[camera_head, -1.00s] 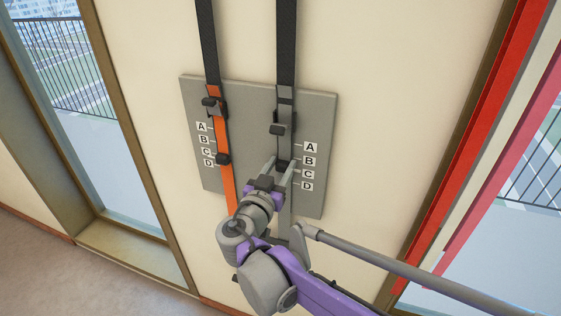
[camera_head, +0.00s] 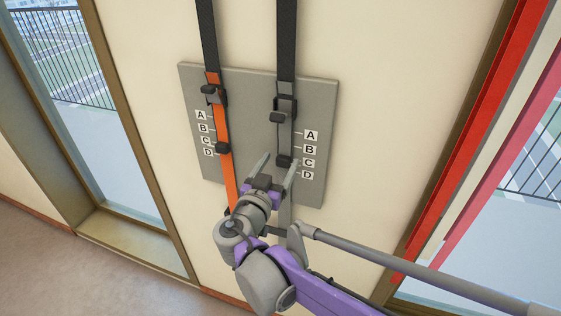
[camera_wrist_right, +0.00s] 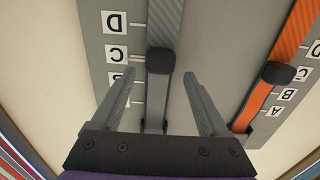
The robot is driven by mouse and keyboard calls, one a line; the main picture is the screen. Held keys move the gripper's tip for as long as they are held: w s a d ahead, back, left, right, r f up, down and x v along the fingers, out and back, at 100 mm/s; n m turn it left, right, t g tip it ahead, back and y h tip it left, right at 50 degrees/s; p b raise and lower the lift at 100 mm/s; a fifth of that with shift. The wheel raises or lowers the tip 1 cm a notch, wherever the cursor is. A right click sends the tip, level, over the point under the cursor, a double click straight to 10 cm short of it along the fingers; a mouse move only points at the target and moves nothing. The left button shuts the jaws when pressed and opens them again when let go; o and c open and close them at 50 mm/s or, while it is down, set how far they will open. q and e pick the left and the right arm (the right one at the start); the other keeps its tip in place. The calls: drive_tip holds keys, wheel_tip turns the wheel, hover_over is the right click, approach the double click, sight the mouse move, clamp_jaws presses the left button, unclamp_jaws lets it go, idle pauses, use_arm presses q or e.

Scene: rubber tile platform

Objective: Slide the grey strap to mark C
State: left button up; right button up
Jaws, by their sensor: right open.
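The grey strap (camera_head: 285,136) runs down the right side of a grey board (camera_head: 253,120) on the wall, beside printed letters A to D. A small black slider (camera_head: 284,161) on it sits level with mark C (camera_head: 308,162); the wrist view also shows the slider (camera_wrist_right: 160,60) beside the letter C (camera_wrist_right: 115,54). My right gripper (camera_head: 280,165) is open and empty, its fingers spread to either side of the slider and apart from it. In the wrist view, the strap passes between the fingers. My left gripper is not in view.
An orange strap (camera_head: 224,172) with its own black slider (camera_head: 222,148) and letters hangs on the board's left side. Black buckles (camera_head: 284,107) sit higher on both straps. Windows flank the wall, with a red frame (camera_head: 463,140) at right.

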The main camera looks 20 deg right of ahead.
drive_tip(key=v, duration=0.9)
drive_tip(key=shift+s+a+b, duration=0.15)
drive_tip(key=shift+s+b, duration=0.15)
drive_tip(key=s+d+f+n+g+y, duration=0.1)
drive_tip(key=s+d+f+n+g, duration=0.1)
drive_tip(key=s+d+f+g, duration=0.35)
drive_tip(key=s+d+f+n+g+y, duration=0.1)
drive_tip(key=s+d+f+g+y, duration=0.1)
drive_tip(key=d+f, duration=0.55)
drive_tip(key=s+a+f+n+g+y, duration=0.2)
drive_tip(key=s+a+f+n+y, duration=0.1)
drive_tip(key=s+f+y, duration=0.4)
drive_tip(key=shift+s+a+f+n, duration=0.4)
drive_tip(key=shift+s+a+f, duration=0.05)
drive_tip(key=shift+s+f, duration=1.35)
